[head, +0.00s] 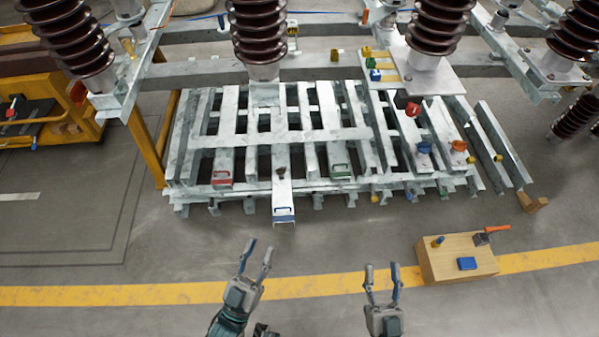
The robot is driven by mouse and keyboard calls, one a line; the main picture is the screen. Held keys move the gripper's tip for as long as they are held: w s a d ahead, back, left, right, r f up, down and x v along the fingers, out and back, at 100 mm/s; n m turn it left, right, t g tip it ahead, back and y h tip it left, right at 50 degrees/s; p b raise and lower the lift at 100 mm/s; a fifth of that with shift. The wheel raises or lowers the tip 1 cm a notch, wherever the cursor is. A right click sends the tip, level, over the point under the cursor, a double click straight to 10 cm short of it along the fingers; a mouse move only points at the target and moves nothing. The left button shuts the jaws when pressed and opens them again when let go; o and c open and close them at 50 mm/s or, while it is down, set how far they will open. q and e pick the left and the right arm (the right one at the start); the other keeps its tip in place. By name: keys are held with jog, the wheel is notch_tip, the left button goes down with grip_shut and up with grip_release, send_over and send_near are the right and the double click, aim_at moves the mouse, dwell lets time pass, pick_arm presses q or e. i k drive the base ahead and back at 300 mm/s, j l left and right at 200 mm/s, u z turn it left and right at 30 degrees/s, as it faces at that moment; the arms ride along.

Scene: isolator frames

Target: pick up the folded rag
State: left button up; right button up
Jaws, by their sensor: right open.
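A small flat blue piece (467,264), which looks like the folded rag, lies on top of a wooden box (458,273) at the right; it is too small to be sure it is cloth. My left gripper (259,250) is in the lower middle with its fingers apart and nothing between them. My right gripper (382,268) is open and empty, to the left of the wooden box and apart from it.
A blue-and-yellow piece (438,241) and an orange-handled tool (490,234) share the box top. A grey metal frame (280,137) with small coloured items and brown insulators (259,35) stands behind. Floor by a yellow line (180,297) is clear.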

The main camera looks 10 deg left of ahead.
aim_at(463, 263)
jog(key=k+z, duration=0.1)
jog(key=z, duration=1.4)
